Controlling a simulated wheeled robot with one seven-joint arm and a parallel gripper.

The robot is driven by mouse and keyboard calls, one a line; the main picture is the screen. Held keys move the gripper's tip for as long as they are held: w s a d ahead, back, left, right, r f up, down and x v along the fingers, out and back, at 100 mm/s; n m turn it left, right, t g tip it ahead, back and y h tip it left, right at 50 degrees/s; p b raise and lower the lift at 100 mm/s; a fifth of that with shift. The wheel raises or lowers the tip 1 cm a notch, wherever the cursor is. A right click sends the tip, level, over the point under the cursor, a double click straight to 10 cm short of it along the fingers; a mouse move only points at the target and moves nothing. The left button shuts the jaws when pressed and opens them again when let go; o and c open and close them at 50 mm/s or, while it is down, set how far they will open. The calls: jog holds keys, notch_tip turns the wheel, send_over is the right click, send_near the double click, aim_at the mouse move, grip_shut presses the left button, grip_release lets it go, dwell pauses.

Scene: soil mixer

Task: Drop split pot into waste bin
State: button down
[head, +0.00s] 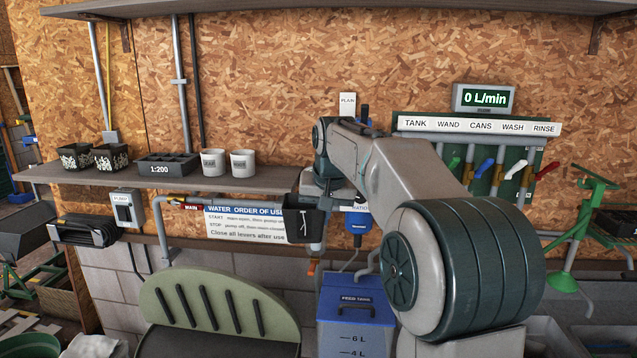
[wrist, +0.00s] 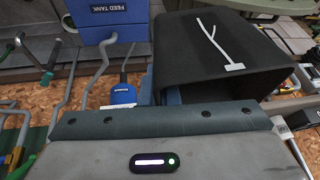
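The split pot is a black square pot (head: 302,223) that hangs below my gripper (head: 318,198) in the head view, in front of the wall and beside the water sign. In the wrist view the same pot (wrist: 200,62) fills the upper right, with a forked white crack line on its dark side. My gripper is shut on the pot near its edge; the fingertips are mostly hidden. The pot looks tilted in the wrist view. I cannot make out a waste bin for certain in either view.
A blue feed tank (head: 356,312) stands below my arm. A green slatted, rounded panel (head: 222,306) is at lower left. A shelf (head: 240,181) behind carries two speckled pots, a dark tray and two white pots. Coloured levers (head: 484,168) are at right.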

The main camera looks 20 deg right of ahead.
jog(key=s+f+n, duration=0.1)
jog(key=s+f, duration=0.2)
jog(key=f, duration=1)
jog(key=s+d+f+n+y, duration=0.1)
jog(key=s+f, duration=0.3)
jog(key=f, duration=0.9)
jog(key=s+d+f+n, duration=0.1)
jog(key=s+f, duration=0.3)
jog(key=f, duration=0.9)
